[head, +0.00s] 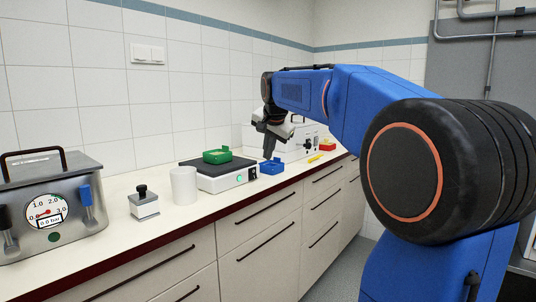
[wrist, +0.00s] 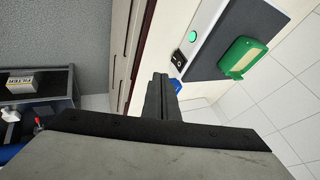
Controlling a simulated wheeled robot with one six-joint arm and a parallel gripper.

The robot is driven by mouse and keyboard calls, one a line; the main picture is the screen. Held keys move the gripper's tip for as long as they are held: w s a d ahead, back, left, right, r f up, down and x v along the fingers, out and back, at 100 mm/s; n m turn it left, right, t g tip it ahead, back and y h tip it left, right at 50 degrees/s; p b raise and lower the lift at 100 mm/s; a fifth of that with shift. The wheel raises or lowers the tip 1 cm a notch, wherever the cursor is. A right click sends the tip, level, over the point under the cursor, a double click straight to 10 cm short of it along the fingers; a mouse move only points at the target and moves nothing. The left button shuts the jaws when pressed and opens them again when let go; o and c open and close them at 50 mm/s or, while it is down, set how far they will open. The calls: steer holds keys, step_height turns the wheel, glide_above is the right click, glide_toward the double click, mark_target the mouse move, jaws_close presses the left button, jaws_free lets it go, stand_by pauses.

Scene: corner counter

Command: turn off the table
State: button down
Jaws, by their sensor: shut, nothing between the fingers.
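The table device (head: 218,182) is a white box with a dark flat top, standing on the counter. A green container (head: 217,156) with pale contents sits on top; it also shows in the wrist view (wrist: 236,60). On its front face a round green lamp (head: 239,179) is lit. A black rocker switch (head: 251,174) is right of the lamp; both show in the wrist view, the lamp (wrist: 193,36) above the switch (wrist: 178,57). My gripper (head: 268,154) is shut and empty, above and just right of the switch, apart from it. The switch's position is too small to tell.
A blue container (head: 271,167) stands right of the device, under my gripper. A white cylinder (head: 183,185), a small metal block with a black knob (head: 144,203) and a gauge unit (head: 50,215) are to the left. Another white device (head: 290,146) and a red container (head: 327,145) are behind.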

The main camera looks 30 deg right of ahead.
mark_target(254, 174)
steer(key=shift+s+d+f, duration=0.1)
steer(key=shift+s+f, duration=0.05)
steer(key=shift+f, duration=0.55)
steer(key=x, duration=0.9)
steer(key=shift+w+f, duration=0.2)
steer(key=shift+f, duration=0.15)
steer(key=shift+w+a+f, duration=0.1)
steer(key=shift+w+a, duration=0.1)
steer(key=shift+w, duration=0.35)
steer(key=shift+w+a+f, duration=0.1)
steer(key=shift+w+a, duration=0.05)
steer(key=shift+w, duration=0.4)
steer(key=shift+w+a, duration=0.25)
steer(key=shift+w, duration=0.6)
